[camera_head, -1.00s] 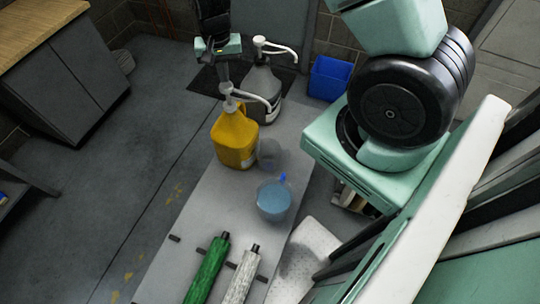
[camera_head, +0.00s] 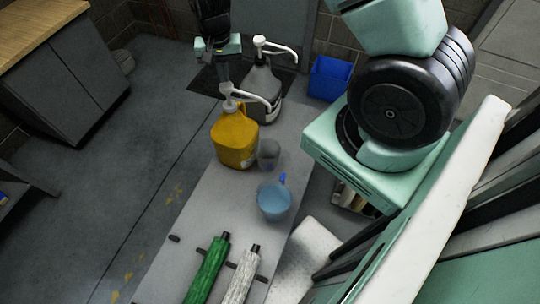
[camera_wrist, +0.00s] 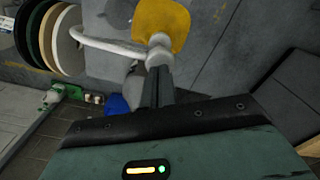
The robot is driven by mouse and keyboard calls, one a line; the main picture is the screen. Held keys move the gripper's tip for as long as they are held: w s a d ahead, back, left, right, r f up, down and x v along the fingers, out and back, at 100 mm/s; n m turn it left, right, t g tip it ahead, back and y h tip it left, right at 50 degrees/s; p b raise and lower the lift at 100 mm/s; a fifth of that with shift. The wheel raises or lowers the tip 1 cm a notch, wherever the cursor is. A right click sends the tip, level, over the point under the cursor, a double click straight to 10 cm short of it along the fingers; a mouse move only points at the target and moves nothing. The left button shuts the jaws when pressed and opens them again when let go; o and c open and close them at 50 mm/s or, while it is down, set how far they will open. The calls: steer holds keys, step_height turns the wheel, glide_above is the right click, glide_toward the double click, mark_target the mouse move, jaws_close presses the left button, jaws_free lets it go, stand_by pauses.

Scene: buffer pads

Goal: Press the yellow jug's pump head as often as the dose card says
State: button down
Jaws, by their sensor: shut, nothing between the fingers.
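The yellow jug (camera_head: 235,142) stands upright on the grey bench top. It has a white pump head (camera_head: 228,88) with a spout that bends out to the right. My gripper (camera_head: 225,78) points down over the pump head, its shut fingertips at or against the top. In the wrist view, my gripper (camera_wrist: 158,85) is shut and empty, with the white pump head (camera_wrist: 158,42) right at the fingertips and the yellow jug (camera_wrist: 165,18) beyond. A greyish clear cup (camera_head: 268,153) stands beside the jug, below the spout's side. I cannot make out a dose card.
A grey jug (camera_head: 262,88) with its own white pump stands close behind the yellow one. A light blue jug-like cup (camera_head: 274,200), a green cylinder (camera_head: 208,270) and a white cylinder (camera_head: 243,275) are nearer. A blue bin (camera_head: 330,78) stands at the back.

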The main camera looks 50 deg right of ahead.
mark_target(226, 85)
steer(key=shift+f, duration=0.1)
steer(key=shift+f+b, duration=1.65)
steer(key=shift+f, duration=0.5)
steer(key=shift+r, duration=0.1)
steer(key=shift+r+p, duration=1.75)
steer(key=shift+r, duration=0.4)
steer(key=shift+f, duration=0.15)
steer(key=shift+f+b, duration=1.7)
steer(key=shift+f, duration=0.5)
steer(key=shift+r, duration=0.1)
steer(key=shift+r+p, duration=1.8)
steer(key=shift+r, duration=0.45)
